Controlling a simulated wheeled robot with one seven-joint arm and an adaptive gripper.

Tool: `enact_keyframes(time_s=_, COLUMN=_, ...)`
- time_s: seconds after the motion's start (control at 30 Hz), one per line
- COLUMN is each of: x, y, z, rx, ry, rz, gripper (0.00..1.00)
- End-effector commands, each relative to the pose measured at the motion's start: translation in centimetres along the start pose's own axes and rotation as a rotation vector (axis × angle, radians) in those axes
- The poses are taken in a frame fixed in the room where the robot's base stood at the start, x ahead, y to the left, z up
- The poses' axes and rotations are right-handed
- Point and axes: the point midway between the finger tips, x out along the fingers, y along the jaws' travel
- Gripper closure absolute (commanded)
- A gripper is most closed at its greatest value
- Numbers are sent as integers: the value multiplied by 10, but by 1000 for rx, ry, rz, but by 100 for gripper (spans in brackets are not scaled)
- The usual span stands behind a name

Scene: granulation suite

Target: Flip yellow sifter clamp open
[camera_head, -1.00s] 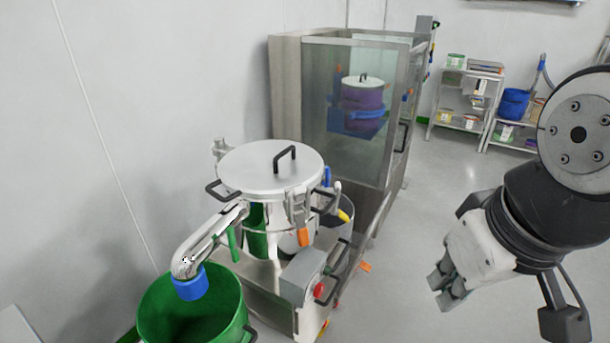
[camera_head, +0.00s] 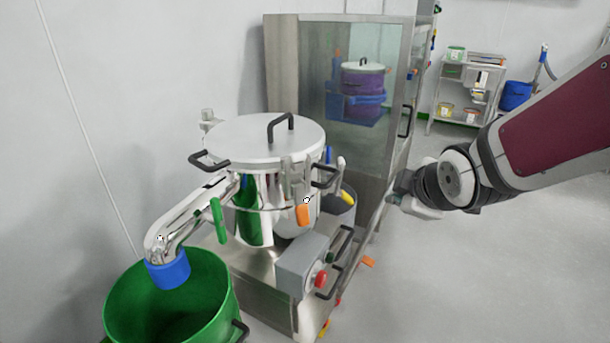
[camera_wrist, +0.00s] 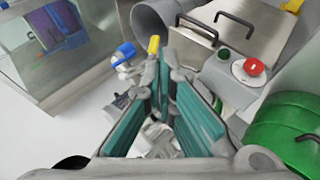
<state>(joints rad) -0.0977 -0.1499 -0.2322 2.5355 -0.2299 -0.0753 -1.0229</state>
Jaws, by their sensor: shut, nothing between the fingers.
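The steel sifter (camera_head: 265,142) stands left of centre in the head view with its round lid on. Its yellow clamp (camera_head: 347,197) is a short handle on the right side, partly hidden behind a black side handle. My gripper (camera_head: 394,199) is shut and empty, to the right of the yellow clamp and apart from it. In the wrist view the yellow clamp (camera_wrist: 153,44) shows just beyond my fingertips (camera_wrist: 166,75). I cannot tell whether the clamp is latched.
Other handles are near: blue (camera_head: 328,155), orange (camera_head: 303,215) and green (camera_head: 217,221). A grey control box (camera_head: 300,265) with a red button (camera_head: 320,280) sits below. A green bin (camera_head: 205,297) stands front left, a glass-sided cabinet (camera_head: 350,145) behind. Floor on the right is open.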

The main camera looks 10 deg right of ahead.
Motion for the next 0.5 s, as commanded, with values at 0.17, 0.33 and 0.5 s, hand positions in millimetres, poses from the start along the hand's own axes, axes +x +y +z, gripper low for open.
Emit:
enact_keyframes(time_s=0.17, x=79, y=-9, z=0, rx=-313, ry=57, rz=122, gripper=100)
enact_keyframes(time_s=0.33, x=136, y=-20, z=-5, rx=-619, ry=102, rz=259, gripper=100)
enact_keyframes(time_s=0.5, x=181, y=-39, z=-10, rx=-908, ry=132, rz=402, gripper=100)
